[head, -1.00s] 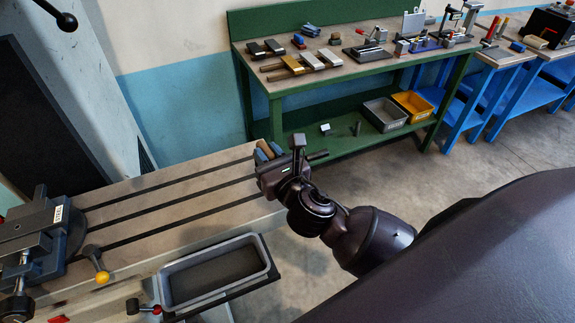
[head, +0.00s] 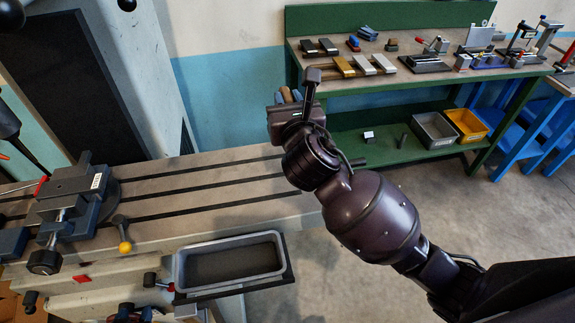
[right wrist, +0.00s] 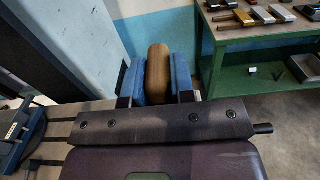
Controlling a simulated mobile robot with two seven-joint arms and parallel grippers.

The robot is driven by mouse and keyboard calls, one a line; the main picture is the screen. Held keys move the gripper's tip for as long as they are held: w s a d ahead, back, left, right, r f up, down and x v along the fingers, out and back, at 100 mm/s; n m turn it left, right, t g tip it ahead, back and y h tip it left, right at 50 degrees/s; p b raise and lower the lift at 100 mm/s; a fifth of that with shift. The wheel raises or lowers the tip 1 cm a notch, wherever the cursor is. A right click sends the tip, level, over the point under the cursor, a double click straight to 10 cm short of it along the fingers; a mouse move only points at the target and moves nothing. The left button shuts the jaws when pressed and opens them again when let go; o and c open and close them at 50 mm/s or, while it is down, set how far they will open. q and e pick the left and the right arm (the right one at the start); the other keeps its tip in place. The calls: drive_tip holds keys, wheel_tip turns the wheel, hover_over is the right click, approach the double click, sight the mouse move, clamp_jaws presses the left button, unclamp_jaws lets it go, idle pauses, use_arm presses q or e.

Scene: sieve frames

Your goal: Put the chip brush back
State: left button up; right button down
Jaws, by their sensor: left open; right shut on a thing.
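My right gripper (head: 288,103) is shut on a brown, wooden-looking piece, which I take to be the chip brush (head: 286,95). In the right wrist view the brown piece (right wrist: 158,75) stands out between the two blue finger pads of the gripper (right wrist: 157,85). Its far end and any bristles cannot be made out. In the head view the gripper appears at the far right end of the slotted machine table (head: 215,172), before the blue and white wall. My left gripper is not in view.
A grey vise (head: 75,195) sits on the machine table at left. A grey tray (head: 282,270) is at the table's front. A green bench (head: 400,85) holds several tools, with a grey bin (head: 435,131) and yellow bin (head: 468,125) on its lower shelf. Open floor lies between.

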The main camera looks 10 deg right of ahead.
wheel_tip(320, 180, down, 16)
drive_tip(key=b, duration=0.4)
drive_tip(key=shift+f, duration=0.25)
drive_tip(key=shift+r, duration=0.1)
drive_tip(key=shift+f, duration=0.2)
drive_tip(key=c, duration=1)
unclamp_jaws()
drive_tip(key=shift+o, duration=0.2)
drive_tip(key=shift+r, duration=0.15)
